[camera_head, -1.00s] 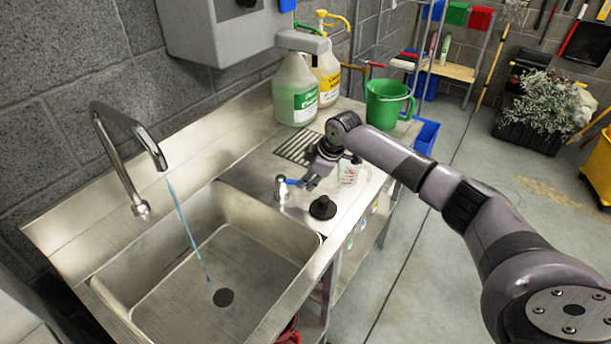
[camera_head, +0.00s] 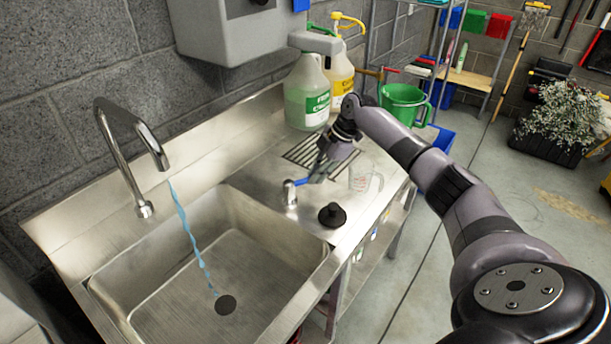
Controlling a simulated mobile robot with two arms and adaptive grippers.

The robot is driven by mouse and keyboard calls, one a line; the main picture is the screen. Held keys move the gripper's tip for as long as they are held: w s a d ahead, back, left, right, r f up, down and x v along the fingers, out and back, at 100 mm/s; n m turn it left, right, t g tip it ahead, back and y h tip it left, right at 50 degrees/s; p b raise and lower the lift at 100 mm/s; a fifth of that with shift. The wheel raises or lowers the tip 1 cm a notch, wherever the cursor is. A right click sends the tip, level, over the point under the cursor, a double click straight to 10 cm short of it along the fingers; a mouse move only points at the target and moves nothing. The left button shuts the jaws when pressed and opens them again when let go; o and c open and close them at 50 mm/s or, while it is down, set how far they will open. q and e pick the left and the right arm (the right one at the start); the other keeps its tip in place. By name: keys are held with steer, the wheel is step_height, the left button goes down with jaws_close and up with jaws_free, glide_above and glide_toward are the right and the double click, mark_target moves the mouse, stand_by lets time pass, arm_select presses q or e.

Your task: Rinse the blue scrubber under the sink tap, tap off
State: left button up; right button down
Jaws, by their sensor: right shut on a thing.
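The steel sink (camera_head: 150,290) has a curved tap (camera_head: 118,150) at its left. A blue water stream (camera_head: 190,235) falls from the spout to the dark drain (camera_head: 226,305). A short silver valve post (camera_head: 289,193) with a blue lever (camera_head: 302,182) stands on the counter right of the basin. My right gripper (camera_head: 316,175) is at the lever, shut on it as far as I can see; its fingertips are small and partly hidden. I cannot make out a blue scrubber. My left gripper is not in view.
A black plug (camera_head: 332,215) and a clear measuring cup (camera_head: 365,182) sit on the counter near my right gripper. Two jugs, a green-labelled one (camera_head: 307,95) and a yellow-labelled one (camera_head: 340,75), and a green bucket (camera_head: 402,103) stand behind. The basin is clear apart from water.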

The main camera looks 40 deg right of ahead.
steer(key=shift+w, duration=0.1)
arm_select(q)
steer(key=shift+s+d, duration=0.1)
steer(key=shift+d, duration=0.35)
arm_select(e)
steer(key=c, duration=1.6)
jaws_free()
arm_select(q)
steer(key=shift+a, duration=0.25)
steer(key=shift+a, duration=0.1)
arm_select(e)
steer(key=shift+r, duration=0.1)
steer(key=v, duration=1.2)
